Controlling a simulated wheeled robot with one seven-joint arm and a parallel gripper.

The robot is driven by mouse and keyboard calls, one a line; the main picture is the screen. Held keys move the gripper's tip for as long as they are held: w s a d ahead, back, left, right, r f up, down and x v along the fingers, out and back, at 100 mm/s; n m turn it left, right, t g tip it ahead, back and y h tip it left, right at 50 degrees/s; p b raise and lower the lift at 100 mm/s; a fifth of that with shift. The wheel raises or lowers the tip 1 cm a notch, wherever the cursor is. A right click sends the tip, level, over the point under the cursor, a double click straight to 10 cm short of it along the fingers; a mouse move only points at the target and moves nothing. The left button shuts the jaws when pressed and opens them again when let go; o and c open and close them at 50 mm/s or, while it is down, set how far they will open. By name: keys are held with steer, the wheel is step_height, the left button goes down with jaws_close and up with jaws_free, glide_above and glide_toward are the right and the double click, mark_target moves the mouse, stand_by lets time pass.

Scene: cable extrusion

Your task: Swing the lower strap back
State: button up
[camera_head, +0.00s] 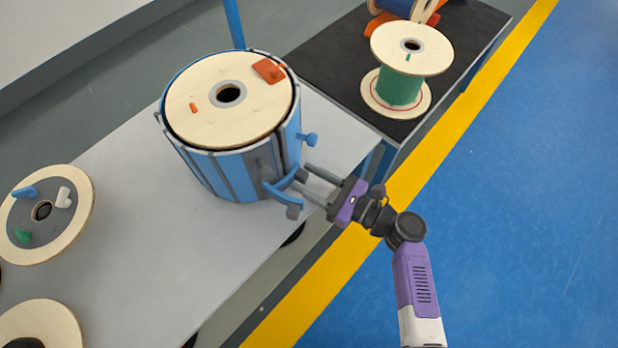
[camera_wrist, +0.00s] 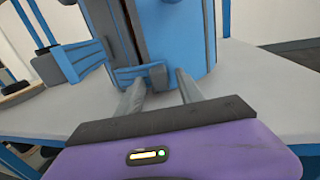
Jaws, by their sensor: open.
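A blue slatted drum (camera_head: 225,172) stands upright on the light grey table and fills the top middle of the wrist view (camera_wrist: 180,35). A curved blue strap (camera_head: 283,186), apparently the lower one, sticks out low on the drum's right side. In the wrist view a blue strap part with a grey end (camera_wrist: 75,62) stands out to the left. A short blue piece with a grey block (camera_wrist: 140,72) lies just beyond the fingertips. My gripper (camera_head: 302,178) is open, its fingers (camera_wrist: 161,80) pointing at the drum beside the strap. Contact cannot be told.
A wooden reel (camera_head: 230,125) with an orange-red block sits in the drum. A blue knob (camera_head: 307,139) juts out above my gripper. Other reels (camera_head: 75,225) lie on the table's left. A green reel (camera_head: 400,88) stands on a black-topped table behind. The blue floor to the right is clear.

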steer(key=shift+c, duration=0.2)
jaws_close()
stand_by(1.2)
